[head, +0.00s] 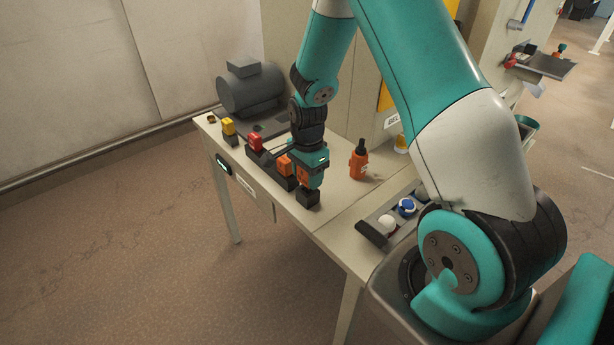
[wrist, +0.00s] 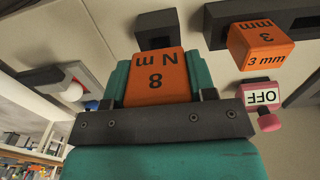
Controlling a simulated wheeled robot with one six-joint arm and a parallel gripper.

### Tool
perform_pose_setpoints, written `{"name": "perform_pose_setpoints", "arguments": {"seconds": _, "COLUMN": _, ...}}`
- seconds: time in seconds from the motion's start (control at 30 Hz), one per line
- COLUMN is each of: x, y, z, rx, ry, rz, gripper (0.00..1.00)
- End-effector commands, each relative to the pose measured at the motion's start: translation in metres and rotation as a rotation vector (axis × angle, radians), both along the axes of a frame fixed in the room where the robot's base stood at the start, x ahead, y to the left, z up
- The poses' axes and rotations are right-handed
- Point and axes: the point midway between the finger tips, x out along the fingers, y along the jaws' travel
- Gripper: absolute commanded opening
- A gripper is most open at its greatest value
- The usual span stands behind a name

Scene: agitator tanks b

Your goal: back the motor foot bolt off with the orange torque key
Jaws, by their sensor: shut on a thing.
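My gripper (head: 313,181) is low over the table and shut on an orange torque key marked 8 N m. The key's orange head (wrist: 157,80) sits between my teal fingers in the wrist view. A black block (head: 308,198) shows directly below the key; I cannot tell whether the key is still seated in it. The grey motor (head: 252,90) stands at the far left end of the table, apart from my gripper. I cannot make out its foot bolt.
A yellow key (head: 228,126) stands farther left. An orange bottle (head: 358,163) and a tray with white and blue knobs (head: 407,206) stand to the right.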

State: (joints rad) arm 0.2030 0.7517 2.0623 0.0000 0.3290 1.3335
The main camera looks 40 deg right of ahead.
Motion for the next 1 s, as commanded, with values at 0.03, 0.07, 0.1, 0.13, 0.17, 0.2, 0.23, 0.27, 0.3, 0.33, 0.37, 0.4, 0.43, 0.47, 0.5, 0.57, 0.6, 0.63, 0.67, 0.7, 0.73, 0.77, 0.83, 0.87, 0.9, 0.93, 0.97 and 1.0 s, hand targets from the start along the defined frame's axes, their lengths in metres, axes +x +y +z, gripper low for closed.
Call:
{"name": "perform_pose_setpoints", "arguments": {"seconds": 0.03, "x": 0.001, "y": 0.000, "z": 0.005, "rx": -0.001, "ry": -0.004, "rz": 0.000, "gripper": 0.22}}
{"name": "perform_pose_setpoints", "arguments": {"seconds": 0.07, "x": 0.001, "y": 0.000, "z": 0.009, "rx": -0.001, "ry": -0.006, "rz": 0.000, "gripper": 0.22}}
{"name": "perform_pose_setpoints", "arguments": {"seconds": 0.1, "x": 0.001, "y": 0.000, "z": 0.014, "rx": -0.001, "ry": -0.005, "rz": 0.000, "gripper": 0.22}}
{"name": "perform_pose_setpoints", "arguments": {"seconds": 0.13, "x": 0.001, "y": 0.000, "z": 0.019, "rx": -0.002, "ry": -0.006, "rz": 0.000, "gripper": 0.22}}
{"name": "perform_pose_setpoints", "arguments": {"seconds": 0.17, "x": 0.001, "y": 0.000, "z": 0.024, "rx": -0.002, "ry": -0.007, "rz": 0.000, "gripper": 0.22}}
{"name": "perform_pose_setpoints", "arguments": {"seconds": 0.2, "x": 0.002, "y": 0.000, "z": 0.032, "rx": -0.002, "ry": -0.008, "rz": 0.000, "gripper": 0.22}}
{"name": "perform_pose_setpoints", "arguments": {"seconds": 0.23, "x": 0.002, "y": 0.000, "z": 0.038, "rx": -0.002, "ry": -0.008, "rz": 0.000, "gripper": 0.22}}
{"name": "perform_pose_setpoints", "arguments": {"seconds": 0.27, "x": 0.002, "y": 0.000, "z": 0.046, "rx": -0.002, "ry": -0.009, "rz": 0.000, "gripper": 0.22}}
{"name": "perform_pose_setpoints", "arguments": {"seconds": 0.3, "x": 0.001, "y": 0.000, "z": 0.056, "rx": -0.002, "ry": -0.009, "rz": 0.000, "gripper": 0.22}}
{"name": "perform_pose_setpoints", "arguments": {"seconds": 0.33, "x": 0.002, "y": 0.000, "z": 0.065, "rx": -0.002, "ry": -0.010, "rz": 0.000, "gripper": 0.22}}
{"name": "perform_pose_setpoints", "arguments": {"seconds": 0.37, "x": 0.002, "y": 0.000, "z": 0.074, "rx": -0.003, "ry": -0.011, "rz": 0.000, "gripper": 0.22}}
{"name": "perform_pose_setpoints", "arguments": {"seconds": 0.4, "x": 0.002, "y": 0.000, "z": 0.087, "rx": -0.003, "ry": -0.012, "rz": 0.000, "gripper": 0.22}}
{"name": "perform_pose_setpoints", "arguments": {"seconds": 0.43, "x": 0.002, "y": 0.000, "z": 0.096, "rx": -0.003, "ry": -0.012, "rz": 0.000, "gripper": 0.22}}
{"name": "perform_pose_setpoints", "arguments": {"seconds": 0.47, "x": 0.002, "y": 0.000, "z": 0.106, "rx": -0.003, "ry": -0.011, "rz": 0.000, "gripper": 0.22}}
{"name": "perform_pose_setpoints", "arguments": {"seconds": 0.5, "x": 0.001, "y": 0.000, "z": 0.117, "rx": -0.003, "ry": -0.011, "rz": 0.000, "gripper": 0.22}}
{"name": "perform_pose_setpoints", "arguments": {"seconds": 0.57, "x": 0.001, "y": 0.000, "z": 0.134, "rx": -0.002, "ry": -0.010, "rz": 0.000, "gripper": 0.22}}
{"name": "perform_pose_setpoints", "arguments": {"seconds": 0.6, "x": 0.001, "y": 0.000, "z": 0.144, "rx": -0.002, "ry": -0.008, "rz": 0.000, "gripper": 0.22}}
{"name": "perform_pose_setpoints", "arguments": {"seconds": 0.63, "x": 0.001, "y": 0.000, "z": 0.151, "rx": -0.002, "ry": -0.008, "rz": 0.000, "gripper": 0.22}}
{"name": "perform_pose_setpoints", "arguments": {"seconds": 0.67, "x": 0.001, "y": 0.000, "z": 0.157, "rx": -0.002, "ry": -0.008, "rz": 0.000, "gripper": 0.22}}
{"name": "perform_pose_setpoints", "arguments": {"seconds": 0.7, "x": 0.001, "y": 0.000, "z": 0.165, "rx": -0.002, "ry": -0.008, "rz": 0.000, "gripper": 0.22}}
{"name": "perform_pose_setpoints", "arguments": {"seconds": 0.73, "x": 0.000, "y": 0.000, "z": 0.170, "rx": -0.001, "ry": -0.006, "rz": 0.000, "gripper": 0.22}}
{"name": "perform_pose_setpoints", "arguments": {"seconds": 0.77, "x": 0.001, "y": 0.000, "z": 0.175, "rx": -0.001, "ry": -0.006, "rz": 0.000, "gripper": 0.22}}
{"name": "perform_pose_setpoints", "arguments": {"seconds": 0.83, "x": 0.001, "y": 0.000, "z": 0.184, "rx": -0.001, "ry": -0.005, "rz": 0.000, "gripper": 0.22}}
{"name": "perform_pose_setpoints", "arguments": {"seconds": 0.87, "x": 0.001, "y": 0.000, "z": 0.186, "rx": -0.001, "ry": -0.004, "rz": 0.000, "gripper": 0.22}}
{"name": "perform_pose_setpoints", "arguments": {"seconds": 0.9, "x": 0.000, "y": 0.000, "z": 0.189, "rx": -0.001, "ry": -0.003, "rz": 0.000, "gripper": 0.22}}
{"name": "perform_pose_setpoints", "arguments": {"seconds": 0.93, "x": 0.000, "y": 0.000, "z": 0.191, "rx": -0.001, "ry": -0.003, "rz": 0.000, "gripper": 0.22}}
{"name": "perform_pose_setpoints", "arguments": {"seconds": 0.97, "x": 0.000, "y": 0.000, "z": 0.192, "rx": -0.001, "ry": -0.003, "rz": 0.000, "gripper": 0.22}}
{"name": "perform_pose_setpoints", "arguments": {"seconds": 1.0, "x": 0.000, "y": 0.000, "z": 0.194, "rx": -0.001, "ry": -0.003, "rz": 0.000, "gripper": 0.22}}
